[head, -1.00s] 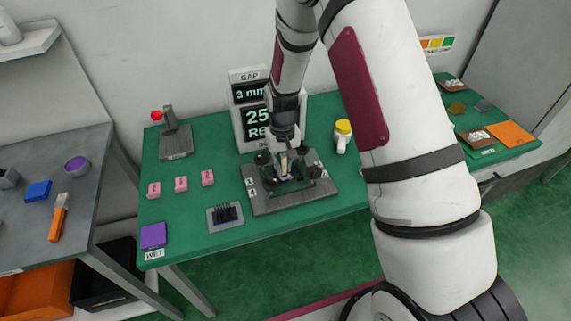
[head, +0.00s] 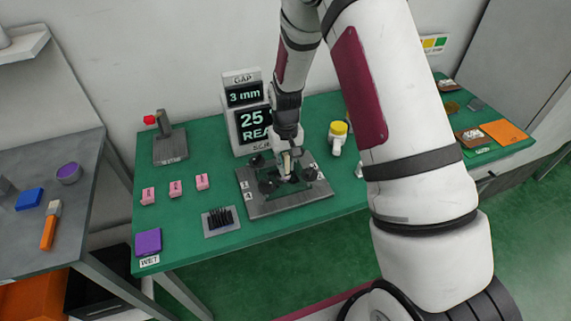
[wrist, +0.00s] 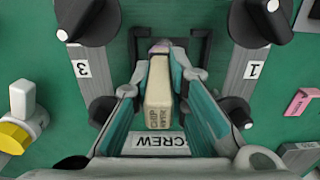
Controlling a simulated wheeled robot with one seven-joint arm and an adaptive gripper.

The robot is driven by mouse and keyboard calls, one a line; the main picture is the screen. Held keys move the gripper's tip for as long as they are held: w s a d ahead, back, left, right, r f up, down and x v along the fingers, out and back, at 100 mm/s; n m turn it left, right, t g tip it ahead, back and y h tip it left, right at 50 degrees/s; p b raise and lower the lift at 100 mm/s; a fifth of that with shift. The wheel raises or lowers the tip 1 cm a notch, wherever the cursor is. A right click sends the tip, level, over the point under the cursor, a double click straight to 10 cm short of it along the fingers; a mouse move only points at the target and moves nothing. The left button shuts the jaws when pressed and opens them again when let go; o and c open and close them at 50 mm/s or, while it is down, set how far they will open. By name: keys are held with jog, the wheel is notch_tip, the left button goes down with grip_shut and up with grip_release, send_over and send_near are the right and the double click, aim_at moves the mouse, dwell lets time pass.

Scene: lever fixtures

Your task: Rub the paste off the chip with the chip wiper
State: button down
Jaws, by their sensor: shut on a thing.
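My gripper (wrist: 158,84) is shut on the chip wiper (wrist: 158,97), a cream block lettered "CHIP WIPER" in the wrist view. In the head view my gripper (head: 286,163) is low over the grey fixture plate (head: 300,204). The wiper's far end meets a small purplish patch (wrist: 160,46) inside a dark frame (wrist: 192,44). I cannot tell how much of that patch is paste; the chip itself is mostly hidden by the wiper and my fingers.
Black knobs on numbered grey clamp bars (wrist: 254,68) stand close on both sides. A yellow-capped white bottle (head: 338,136), a display reading "3 mm" (head: 245,94), pink blocks (head: 175,187), a black finned part (head: 220,219) and a purple pad (head: 148,241) stand around the plate.

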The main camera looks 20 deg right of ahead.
jog(key=shift+w+a+r, duration=0.1)
jog(key=shift+a, duration=1.2)
jog(key=shift+d, duration=0.1)
jog(key=shift+s+d, duration=0.25)
jog(key=shift+d, duration=0.45)
jog(key=shift+s+d, duration=0.2)
jog(key=shift+d, duration=0.5)
jog(key=shift+a, duration=0.15)
jog(key=shift+s+a+f, duration=0.1)
jog(key=shift+a+f, duration=0.1)
jog(key=shift+a, duration=1.2)
jog(key=shift+d, duration=0.15)
